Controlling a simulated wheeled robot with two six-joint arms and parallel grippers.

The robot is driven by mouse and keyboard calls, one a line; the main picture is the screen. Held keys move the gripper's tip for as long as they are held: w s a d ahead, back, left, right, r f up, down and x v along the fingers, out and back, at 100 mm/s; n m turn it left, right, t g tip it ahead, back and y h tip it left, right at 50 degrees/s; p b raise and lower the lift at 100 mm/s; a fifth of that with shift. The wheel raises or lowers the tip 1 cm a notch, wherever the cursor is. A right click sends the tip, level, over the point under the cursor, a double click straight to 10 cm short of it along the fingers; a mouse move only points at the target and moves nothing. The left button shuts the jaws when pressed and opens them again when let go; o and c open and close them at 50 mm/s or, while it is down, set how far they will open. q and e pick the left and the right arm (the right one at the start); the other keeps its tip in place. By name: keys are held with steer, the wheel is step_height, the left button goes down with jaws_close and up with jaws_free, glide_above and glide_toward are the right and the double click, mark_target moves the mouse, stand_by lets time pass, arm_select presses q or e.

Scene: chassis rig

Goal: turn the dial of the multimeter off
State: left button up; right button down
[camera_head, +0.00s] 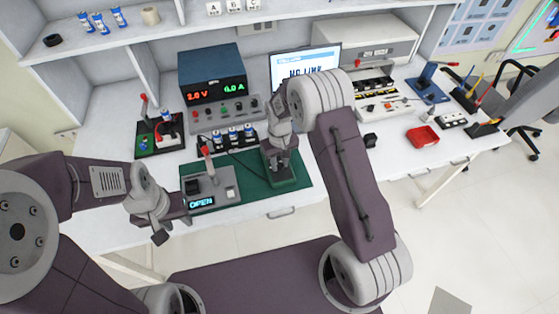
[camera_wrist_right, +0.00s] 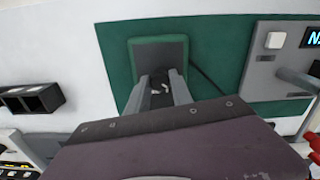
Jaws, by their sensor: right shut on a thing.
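The multimeter (camera_head: 289,184) is a green-cased device with a dark face on a dark green mat at the bench front. In the right wrist view the multimeter (camera_wrist_right: 142,43) lies just ahead of my right fingers, its case partly covered by them. My right gripper (camera_head: 280,165) points down onto its face. The right gripper (camera_wrist_right: 167,90) is shut on the dial, small pale parts showing between the fingers. The dial's pointer and setting cannot be read. My left gripper (camera_head: 183,214) hangs at the bench's front edge, left of the grey box; its jaw gap cannot be made out.
A grey box (camera_head: 224,179) with a red-tipped lever and an "OPEN" display stands left of the multimeter. Behind are a power supply (camera_head: 211,71) and a monitor (camera_head: 303,62).

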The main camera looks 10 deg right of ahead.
mark_target(280, 165)
steer(key=shift+n+p, duration=0.35)
steer(key=shift+n, duration=0.75)
steer(key=c, duration=1.1)
jaws_free()
steer(key=shift+r, duration=0.1)
step_height(280, 165, up, 9)
steer(key=shift+f, duration=0.1)
